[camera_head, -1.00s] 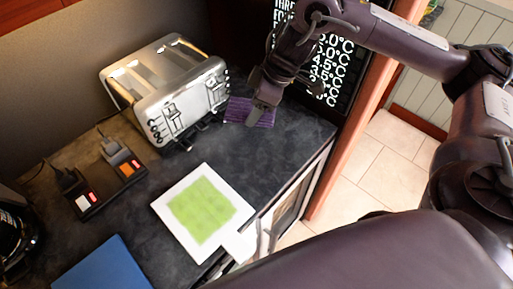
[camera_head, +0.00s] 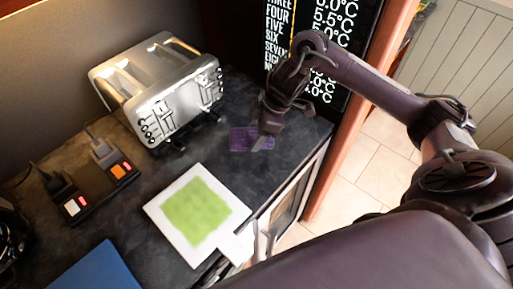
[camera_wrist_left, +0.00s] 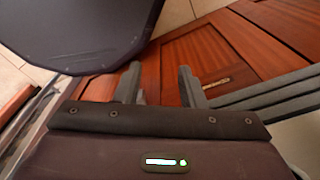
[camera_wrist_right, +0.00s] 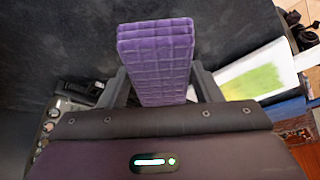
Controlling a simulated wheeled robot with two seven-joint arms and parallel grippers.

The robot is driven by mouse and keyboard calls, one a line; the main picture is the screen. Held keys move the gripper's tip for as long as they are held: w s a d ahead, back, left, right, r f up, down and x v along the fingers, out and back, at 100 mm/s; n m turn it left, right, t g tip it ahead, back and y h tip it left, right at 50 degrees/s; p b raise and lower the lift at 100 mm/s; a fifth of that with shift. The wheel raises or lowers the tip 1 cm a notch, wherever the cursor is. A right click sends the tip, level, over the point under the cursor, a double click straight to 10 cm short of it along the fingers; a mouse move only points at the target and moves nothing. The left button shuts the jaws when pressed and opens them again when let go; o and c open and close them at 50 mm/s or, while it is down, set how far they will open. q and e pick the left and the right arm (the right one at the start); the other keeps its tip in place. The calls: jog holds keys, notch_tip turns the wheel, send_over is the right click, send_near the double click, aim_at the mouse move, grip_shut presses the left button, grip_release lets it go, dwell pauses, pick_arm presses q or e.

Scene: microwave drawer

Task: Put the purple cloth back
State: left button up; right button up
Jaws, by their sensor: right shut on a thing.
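The purple cloth (camera_head: 241,140) is a folded, grid-textured piece by the front right of the toaster, over the dark counter. My right gripper (camera_head: 262,140) is at its right end. In the right wrist view the cloth (camera_wrist_right: 157,62) sits between the fingers of my right gripper (camera_wrist_right: 160,88), which are shut on it. The cloth's near end is hidden behind the gripper body. I cannot tell whether the cloth touches the counter. My left gripper (camera_wrist_left: 160,82) shows in the left wrist view with its fingers apart and nothing between them.
A silver toaster (camera_head: 160,90) stands at the back. A white board with a green patch (camera_head: 200,208) lies at the counter's front edge. A blue board (camera_head: 100,270) and a switch box with plugs (camera_head: 95,195) are at left. A dark lettered panel (camera_head: 335,45) stands behind my right arm.

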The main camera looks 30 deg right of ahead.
aim_at(257, 153)
jog(key=shift+f, duration=2.95)
jog(key=shift+f, duration=0.1)
jog(key=o, duration=1.1)
jog(key=shift+r, duration=0.2)
jog(key=v, duration=1.1)
jog(key=shift+d+r+p, duration=0.25)
jog(key=shift+r+p, duration=0.1)
jog(key=shift+s, duration=0.1)
